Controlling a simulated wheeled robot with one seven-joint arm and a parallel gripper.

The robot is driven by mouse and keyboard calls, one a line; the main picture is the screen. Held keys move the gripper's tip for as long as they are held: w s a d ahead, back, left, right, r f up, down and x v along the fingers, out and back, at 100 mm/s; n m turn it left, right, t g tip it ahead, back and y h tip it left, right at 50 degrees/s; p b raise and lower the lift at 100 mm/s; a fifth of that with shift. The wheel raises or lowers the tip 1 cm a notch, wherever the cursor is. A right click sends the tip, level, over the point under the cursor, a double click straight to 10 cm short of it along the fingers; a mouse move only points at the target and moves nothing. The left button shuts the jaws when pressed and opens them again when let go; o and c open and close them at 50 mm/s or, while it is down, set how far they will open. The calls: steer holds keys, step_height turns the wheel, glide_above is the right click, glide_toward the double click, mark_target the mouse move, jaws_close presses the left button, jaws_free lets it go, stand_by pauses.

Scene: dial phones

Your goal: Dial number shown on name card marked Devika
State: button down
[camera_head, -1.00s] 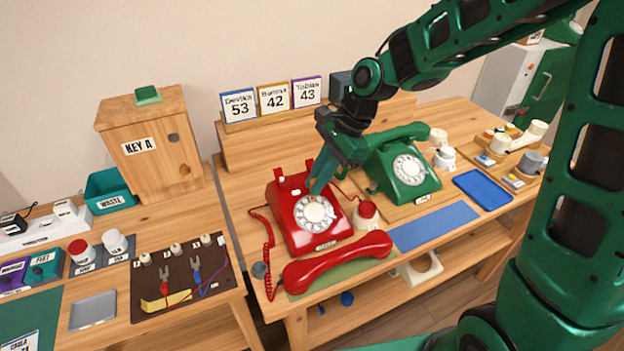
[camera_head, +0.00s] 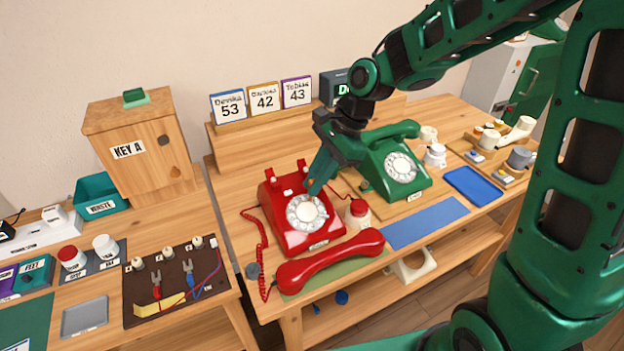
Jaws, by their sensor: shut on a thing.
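The red dial phone (camera_head: 288,237) stands on the table with its white round dial (camera_head: 306,212) facing me. Its red handset (camera_head: 330,261) lies off the hook in front of it on a green mat. My gripper (camera_head: 311,188) points down at the upper edge of the red phone's dial. Its fingers look closed together at the dial; the exact finger hole cannot be told. The name card marked Devika (camera_head: 228,107) shows 53 and stands leftmost on the back shelf. Cards for 42 (camera_head: 264,99) and Tobias 43 (camera_head: 296,92) stand beside it.
A green dial phone (camera_head: 392,172) with its handset on stands to the right. A red-topped button or jar (camera_head: 358,213) stands between the phones. A blue mat (camera_head: 425,227) and a blue tray (camera_head: 472,186) lie right. A dark display box (camera_head: 335,86) is partly hidden behind my arm.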

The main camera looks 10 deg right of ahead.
steer(key=shift+d, duration=0.15)
steer(key=shift+s+d+f, duration=0.2)
steer(key=shift+s+d, duration=0.1)
steer(key=shift+d, duration=0.05)
steer(key=shift+s+d, duration=0.1)
steer(key=shift+s+d+f, duration=0.25)
steer(key=shift+s, duration=0.2)
stand_by(0.4)
steer(key=shift+s+d+f, duration=0.15)
steer(key=shift+s+f, duration=0.1)
steer(key=shift+s, duration=0.3)
